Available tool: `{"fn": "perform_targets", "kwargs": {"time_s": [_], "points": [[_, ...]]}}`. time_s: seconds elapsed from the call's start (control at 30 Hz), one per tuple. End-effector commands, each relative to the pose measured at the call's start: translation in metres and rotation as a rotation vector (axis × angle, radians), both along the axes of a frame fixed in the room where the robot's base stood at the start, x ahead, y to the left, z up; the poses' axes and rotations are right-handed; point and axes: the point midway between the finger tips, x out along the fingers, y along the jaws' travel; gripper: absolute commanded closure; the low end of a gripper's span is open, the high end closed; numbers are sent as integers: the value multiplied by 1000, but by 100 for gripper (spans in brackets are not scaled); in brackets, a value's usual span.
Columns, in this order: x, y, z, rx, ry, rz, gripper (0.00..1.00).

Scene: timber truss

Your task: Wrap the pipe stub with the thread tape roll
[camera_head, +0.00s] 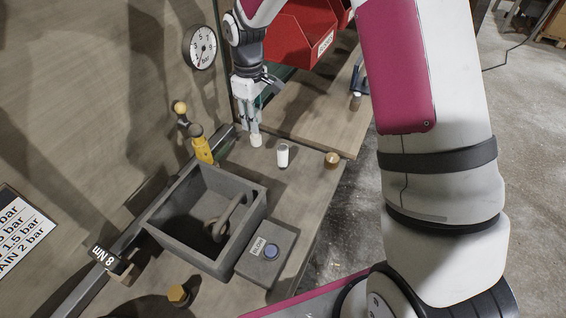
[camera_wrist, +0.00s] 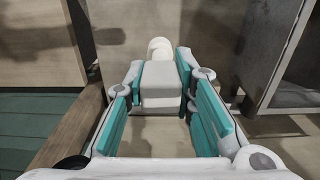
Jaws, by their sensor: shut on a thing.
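My gripper (camera_head: 254,128) points down over the far part of the bench and is shut on a small white round piece, which looks like the thread tape roll (camera_head: 256,141). In the wrist view the white roll (camera_wrist: 160,46) shows at the far end of my gripper (camera_wrist: 160,65), partly hidden by the fingers. I cannot tell for sure which thing is the pipe stub. A brass-coloured round fitting (camera_head: 332,160) stands near the bench's right edge, and a brass hex piece (camera_head: 178,294) is at the near left.
An upright white cylinder (camera_head: 283,155) stands just right of my gripper. A grey open box (camera_head: 165,226), a grey button block (camera_head: 258,262) and a yellow-handled valve (camera_head: 202,149) are nearer. A gauge (camera_head: 201,47) hangs on the wall, and red bins (camera_head: 297,38) stand behind.

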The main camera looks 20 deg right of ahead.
Motion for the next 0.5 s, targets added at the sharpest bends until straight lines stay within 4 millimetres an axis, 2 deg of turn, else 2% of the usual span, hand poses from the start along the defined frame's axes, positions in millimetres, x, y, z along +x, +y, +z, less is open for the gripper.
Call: {"fn": "perform_targets", "kwargs": {"time_s": [0.5], "points": [[3, 5, 36, 1, -1, 0, 100]]}}
